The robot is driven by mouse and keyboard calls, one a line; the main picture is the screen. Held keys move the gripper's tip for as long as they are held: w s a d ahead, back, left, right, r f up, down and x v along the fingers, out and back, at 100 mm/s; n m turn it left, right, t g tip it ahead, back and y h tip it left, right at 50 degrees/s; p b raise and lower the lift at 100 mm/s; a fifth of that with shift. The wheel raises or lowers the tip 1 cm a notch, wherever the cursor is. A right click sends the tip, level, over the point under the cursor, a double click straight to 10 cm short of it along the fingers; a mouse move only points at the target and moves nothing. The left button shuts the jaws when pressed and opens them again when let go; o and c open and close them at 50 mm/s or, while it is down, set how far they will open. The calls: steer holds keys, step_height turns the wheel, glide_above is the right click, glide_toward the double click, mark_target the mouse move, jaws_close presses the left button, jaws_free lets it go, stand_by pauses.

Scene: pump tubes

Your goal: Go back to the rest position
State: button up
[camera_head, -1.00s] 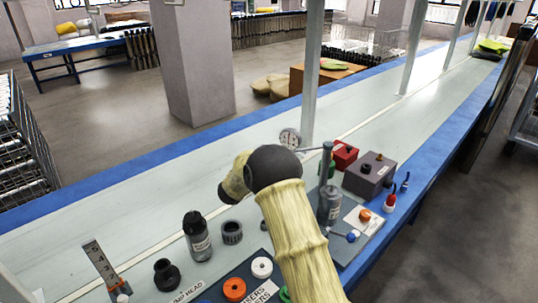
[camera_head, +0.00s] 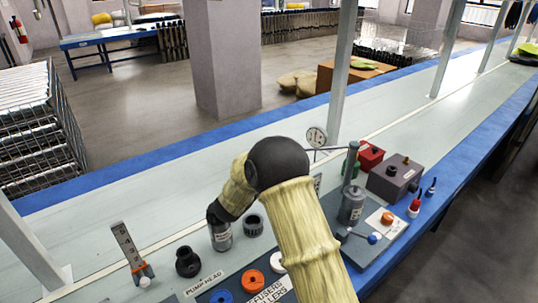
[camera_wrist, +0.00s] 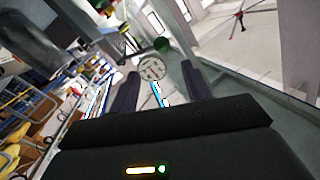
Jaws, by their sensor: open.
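My arm, in a pale yellow sleeve with a black joint, crosses the middle of the head view. My gripper's fingers cannot be made out there. In the wrist view my gripper (camera_wrist: 160,88) shows two dark fingers standing apart, with nothing held between them. A round white dial gauge (camera_head: 316,137) stands behind my arm's black joint; a round pale dial (camera_wrist: 151,68) shows beyond the fingers in the wrist view.
The long blue-edged bench (camera_head: 120,205) carries a black fitting (camera_head: 187,262), a dark ring (camera_head: 253,225), an upright scale (camera_head: 127,245), and blue (camera_head: 221,297) and orange (camera_head: 252,281) rings. Right of my arm are a metal cylinder (camera_head: 351,207), red box (camera_head: 369,156) and grey box (camera_head: 395,178). A post (camera_head: 343,75) rises behind.

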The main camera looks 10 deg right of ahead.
steer(key=s+d+f+n+g+y, duration=0.25)
steer(key=s+n+g+y, duration=0.3)
steer(key=s, duration=1.05)
steer(key=s+d+f+n+g+y, duration=0.1)
steer(key=s+d+n+g+y, duration=0.45)
steer(key=s, duration=1.15)
step_height(320, 180, up, 22)
steer(key=a+n+p, duration=0.1)
steer(key=p, duration=2.1)
steer(key=shift+w+a+r+n+y+p, duration=0.15)
steer(key=shift+w+a+n+y+p, duration=0.15)
steer(key=shift+a+y+p, duration=0.1)
steer(key=shift+s, duration=0.15)
